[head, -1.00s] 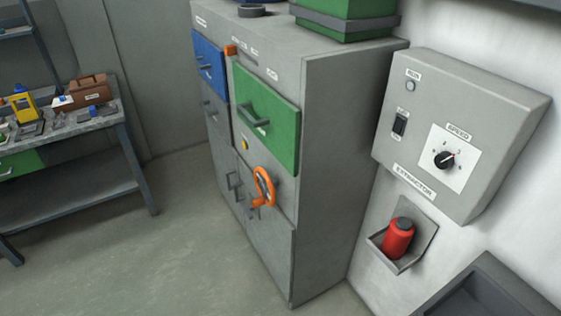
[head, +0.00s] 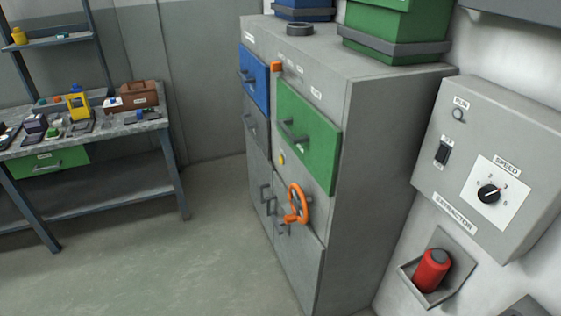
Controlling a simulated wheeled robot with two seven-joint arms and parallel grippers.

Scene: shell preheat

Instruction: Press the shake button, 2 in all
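In the head view a tall grey cabinet (head: 375,150) stands right of the middle. On the wall at right is a grey extractor box (head: 520,135) with a run lamp (head: 459,115), a rocker switch (head: 442,153) and a speed dial (head: 489,194). No control here is legibly marked shake. Neither of my grippers is in view.
A workbench (head: 150,122) at left holds a yellow device (head: 78,105), a brown toolbox (head: 138,93) and several small items. A red bottle (head: 432,270) sits in a wall holder at lower right. Green and blue bins stand on the cabinet. The floor (head: 190,265) between bench and cabinet is clear.

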